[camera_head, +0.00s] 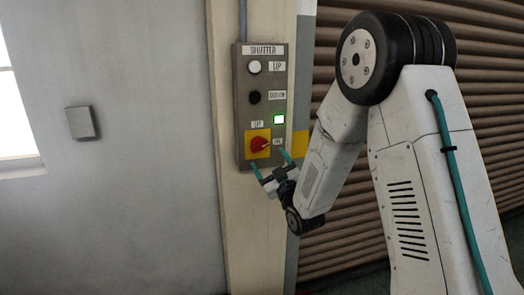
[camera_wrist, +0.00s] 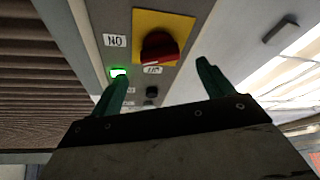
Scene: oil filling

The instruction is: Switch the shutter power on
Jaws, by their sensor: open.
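The shutter control box (camera_head: 244,110) is a grey panel on the post, labelled SHUTTER. Low on it, a red rotary knob (camera_head: 260,144) sits on a yellow plate (camera_head: 250,135), with OFF above it and ON to its right. The knob's pointer appears turned right, toward ON. A green lamp (camera_head: 279,119) above the plate is lit. My gripper (camera_head: 268,160) is open and empty, its teal fingers just below and in front of the knob. In the wrist view, the red knob (camera_wrist: 158,47) is ahead of and between the open fingertips (camera_wrist: 162,71), apparently apart from them.
A white UP button (camera_head: 254,67) and a black DOWN button (camera_head: 254,97) are higher on the box. The brown slatted shutter (camera_head: 480,90) is to the right, behind my arm. A small grey wall plate (camera_head: 81,122) is on the left wall near a bright window.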

